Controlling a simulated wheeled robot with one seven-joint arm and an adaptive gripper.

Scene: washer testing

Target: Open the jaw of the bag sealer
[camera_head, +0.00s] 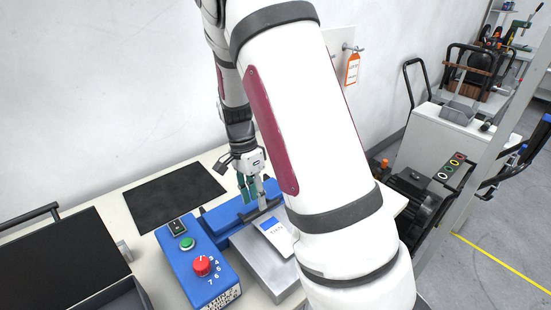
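The bag sealer (196,267) is a blue machine on the table in the camera_head view. Its control box has a green button (187,244), a red knob (202,266) with numbers, and a small black switch. A long blue bar (228,216), which looks like its jaw, runs from the box to the right and back; it looks low, but the gap under it cannot be made out. My gripper (248,190), with teal fingers, points down just above the bar, beside a small grey upright piece (262,199). Contact and finger opening are too small to tell.
A white packet with a blue label (276,235) lies on the sealer's grey metal plate (262,268). A black mat (173,198) lies behind left, and a dark tray (60,262) at far left. My arm covers the table's right side. A white cabinet (446,150) stands beyond.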

